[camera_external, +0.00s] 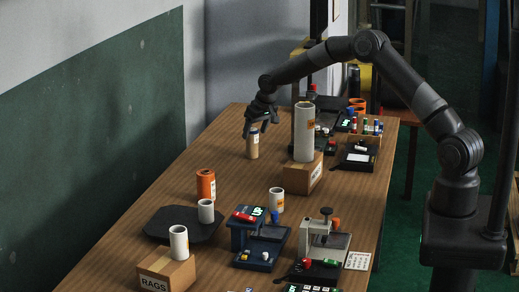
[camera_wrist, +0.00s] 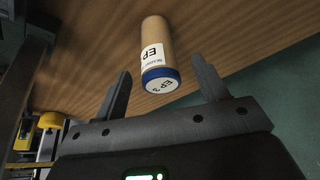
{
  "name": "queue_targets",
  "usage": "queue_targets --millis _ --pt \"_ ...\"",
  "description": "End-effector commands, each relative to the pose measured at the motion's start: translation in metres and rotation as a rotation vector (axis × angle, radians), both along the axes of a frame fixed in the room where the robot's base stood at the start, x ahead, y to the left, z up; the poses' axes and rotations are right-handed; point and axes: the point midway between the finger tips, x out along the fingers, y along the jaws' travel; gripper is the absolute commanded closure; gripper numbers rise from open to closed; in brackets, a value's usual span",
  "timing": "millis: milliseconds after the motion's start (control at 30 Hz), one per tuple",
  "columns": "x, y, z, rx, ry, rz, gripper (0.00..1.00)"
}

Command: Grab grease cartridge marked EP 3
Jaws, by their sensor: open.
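The grease cartridge marked EP 3 (camera_wrist: 155,55) is a tan cylinder with a blue cap and a white label. It stands upright on the wooden table (camera_external: 215,145), and in the external view the cartridge (camera_external: 252,145) is near the far left part of the table. My gripper (camera_wrist: 164,82) is open, with one finger on each side of the capped end in the wrist view. In the external view my gripper (camera_external: 262,117) is just above the cartridge. The fingers do not appear to touch it.
A tall white cylinder (camera_external: 304,135) stands on a cardboard box to the right of the cartridge. The table around the cartridge is clear.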

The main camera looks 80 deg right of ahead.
Motion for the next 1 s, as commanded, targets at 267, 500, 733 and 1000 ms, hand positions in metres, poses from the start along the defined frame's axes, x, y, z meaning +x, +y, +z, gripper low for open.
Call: queue_targets --millis 267,500,733,1000 --pt "0.006 -0.005 -0.019 0.001 0.001 -0.001 0.33" --pt "0.018 -0.013 -0.047 0.001 0.001 0.001 0.33" --pt "0.021 -0.015 -0.055 -0.001 -0.001 0.000 0.33" --pt "0.021 -0.015 -0.055 0.000 0.000 0.000 0.43"
